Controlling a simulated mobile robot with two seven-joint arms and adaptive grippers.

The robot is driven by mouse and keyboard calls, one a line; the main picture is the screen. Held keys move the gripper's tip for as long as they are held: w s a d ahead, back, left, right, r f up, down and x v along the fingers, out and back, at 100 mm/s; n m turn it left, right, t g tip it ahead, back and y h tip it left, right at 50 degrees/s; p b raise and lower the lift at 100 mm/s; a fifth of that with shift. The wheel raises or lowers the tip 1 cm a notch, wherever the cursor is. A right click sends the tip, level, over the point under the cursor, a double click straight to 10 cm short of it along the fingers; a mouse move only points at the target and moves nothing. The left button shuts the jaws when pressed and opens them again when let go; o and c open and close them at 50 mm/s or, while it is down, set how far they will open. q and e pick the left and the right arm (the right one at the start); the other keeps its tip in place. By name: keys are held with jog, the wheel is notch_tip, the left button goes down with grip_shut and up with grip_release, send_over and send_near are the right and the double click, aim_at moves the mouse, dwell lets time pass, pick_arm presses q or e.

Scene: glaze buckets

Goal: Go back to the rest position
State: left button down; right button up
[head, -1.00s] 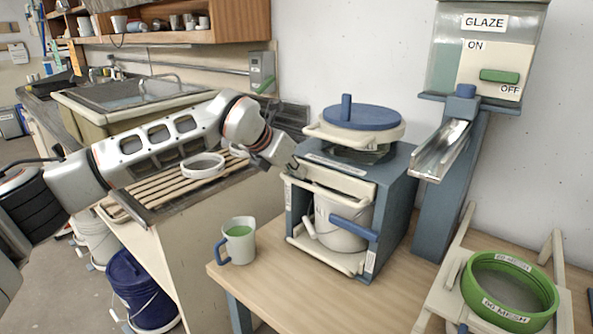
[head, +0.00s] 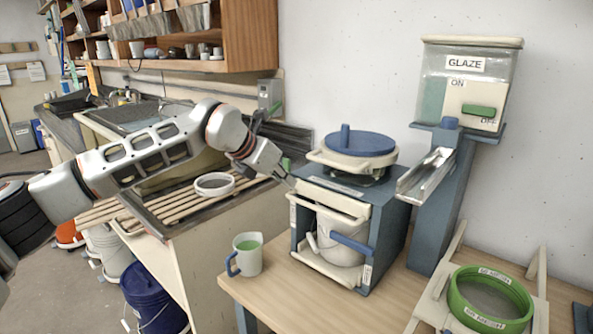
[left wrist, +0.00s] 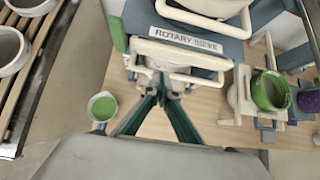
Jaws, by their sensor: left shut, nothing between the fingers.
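My left gripper (head: 287,179) is shut and empty. It hangs in the air by the upper left front corner of the rotary sieve cabinet (head: 391,227); I cannot tell whether its tips touch it. The cabinet is a blue box with cream front bars, and a white bucket (head: 343,247) with a blue handle in front of it stands inside. A blue lid (head: 361,143) with an upright knob sits on top. In the left wrist view, the "ROTARY SIEVE" label (left wrist: 186,39) is close ahead. My right gripper is not in view.
A cup of green glaze (head: 248,261) stands on the wooden table left of the cabinet. A slatted rack with a white bowl (head: 214,184) lies below my left arm. The glaze dispenser (head: 465,82) and a green sieve ring (head: 490,298) are at the right.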

pick_arm(q)
jog(key=s+d+f+n+g+h, duration=0.1)
jog(key=s+d+f+n+h, duration=0.1)
jog(key=s+d+f+h, duration=0.3)
jog(key=s+d+f+n+g+h, duration=0.1)
jog(key=s+d+n+h, duration=0.15)
jog(key=s+d, duration=0.4)
jog(key=s+d+f+n+g+h, duration=0.1)
jog(key=s+d+f+n+h, duration=0.1)
jog(key=s+d+f+h, duration=0.3)
jog(key=s+a+f+n+t+y, duration=0.4)
jog(key=a+f+n+t+y, duration=0.65)
jog(key=a+f+n, duration=1)
jog(key=s+a+f+n+g+y, duration=0.1)
jog(key=s+a+f+n, duration=0.3)
jog(key=s, duration=0.5)
jog(key=s+a+f+n+g+y, duration=0.2)
jog(key=s+a+f+n+y, duration=0.2)
jog(key=s+f+n, duration=0.4)
notch_tip(320, 180, down, 3)
jog(key=shift+s+a+f, duration=0.1)
jog(key=shift+s+a, duration=0.65)
jog(key=shift+s, duration=0.1)
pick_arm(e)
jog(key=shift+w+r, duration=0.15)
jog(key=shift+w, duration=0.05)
